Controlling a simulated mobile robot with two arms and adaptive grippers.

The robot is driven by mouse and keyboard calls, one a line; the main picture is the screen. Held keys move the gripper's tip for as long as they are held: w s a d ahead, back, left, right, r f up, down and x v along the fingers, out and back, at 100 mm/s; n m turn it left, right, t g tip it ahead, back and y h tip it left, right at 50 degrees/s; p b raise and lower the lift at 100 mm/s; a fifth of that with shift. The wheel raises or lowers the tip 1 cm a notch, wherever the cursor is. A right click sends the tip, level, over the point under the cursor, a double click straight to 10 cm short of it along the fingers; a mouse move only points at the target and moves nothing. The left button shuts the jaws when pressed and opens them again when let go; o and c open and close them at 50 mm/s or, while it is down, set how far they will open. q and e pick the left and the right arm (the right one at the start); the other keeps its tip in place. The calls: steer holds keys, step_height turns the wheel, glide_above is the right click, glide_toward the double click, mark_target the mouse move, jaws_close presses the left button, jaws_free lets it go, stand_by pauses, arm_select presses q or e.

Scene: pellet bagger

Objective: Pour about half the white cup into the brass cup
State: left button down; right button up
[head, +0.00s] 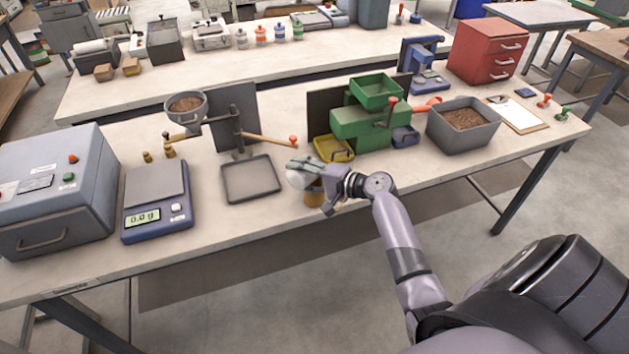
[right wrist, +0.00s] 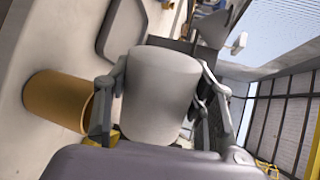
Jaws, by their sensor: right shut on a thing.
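The white cup (head: 297,179) is held above the bench's front edge, tilted well over onto its side. My right gripper (head: 308,170) is shut on it, and the right wrist view shows the white cup (right wrist: 160,95) between the two fingers. The brass cup (head: 314,197) stands upright on the bench just below, partly hidden by the white cup and my gripper. The brass cup also shows in the right wrist view (right wrist: 58,100), beside the white cup and apart from it there. The contents of both cups are hidden, and no pellet stream shows. My left gripper is not in view.
A grey tray (head: 250,195) lies left of the cups, with a scale (head: 157,203) reading 0.0 g beyond it. A yellow bin (head: 334,151) and green machine (head: 365,130) stand close behind. A grey bin of brown pellets (head: 462,142) stands to the right.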

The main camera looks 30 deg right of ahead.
steer(key=shift+w+d+r+m+y+p, duration=0.2)
steer(key=shift+d+r+m+y, duration=0.25)
steer(key=shift+m, duration=0.4)
steer(key=shift+w+d+r+m+y+p, duration=0.15)
steer(key=shift+d+r+m+y, duration=0.25)
steer(key=shift+m, duration=0.45)
stand_by(4.0)
